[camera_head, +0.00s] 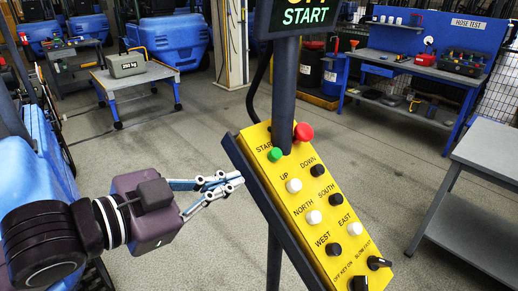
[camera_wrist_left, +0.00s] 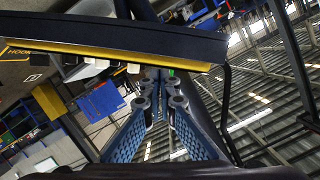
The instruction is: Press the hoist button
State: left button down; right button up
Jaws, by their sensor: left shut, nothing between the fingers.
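A yellow control panel (camera_head: 285,200) stands tilted on a dark post in the middle of the head view. A green START button (camera_head: 275,154) and a red mushroom button (camera_head: 302,131) are at its top. Below are a white UP button (camera_head: 294,185), a black DOWN button (camera_head: 317,170) and several direction buttons. My left gripper (camera_head: 238,180) is shut and empty, its tips close to the panel's left edge. I cannot tell if they touch. In the left wrist view its fingers (camera_wrist_left: 160,78) are together near the panel's yellow edge (camera_wrist_left: 110,56). My right gripper is not in view.
A dark display (camera_head: 305,14) reading START in green is above the panel. A grey table (camera_head: 490,150) is at the right, a blue workbench (camera_head: 410,85) behind it. A small table (camera_head: 135,75) with a 250 kg weight (camera_head: 125,66) is at back left. The floor between is clear.

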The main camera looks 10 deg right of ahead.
pick_arm(q)
notch_tip(320, 180, up, 8)
jog(key=s+m+h, duration=0.1)
jog(key=s+m, duration=0.1)
jog(key=shift+s+d+m+g+h, duration=0.25)
jog(key=shift+s+m+g+h, duration=0.05)
jog(key=shift+s+m+g, duration=0.1)
jog(key=shift+f, duration=0.1)
jog(key=p, duration=0.3)
send_over(275, 155)
jog(key=s, duration=0.4)
jog(key=f, duration=0.2)
jog(key=shift+w+a+f+p, duration=0.25)
jog(key=shift+w+f, duration=0.2)
jog(key=shift+f, duration=0.15)
jog(key=shift+w+a+f+p, duration=0.15)
jog(key=shift+w+a+f, duration=0.05)
jog(key=shift+w+f, duration=0.3)
jog(key=shift+w+a+f, duration=0.15)
jog(key=shift+a+f, duration=0.15)
jog(key=shift+f, duration=0.25)
jog(key=shift+d, duration=0.15)
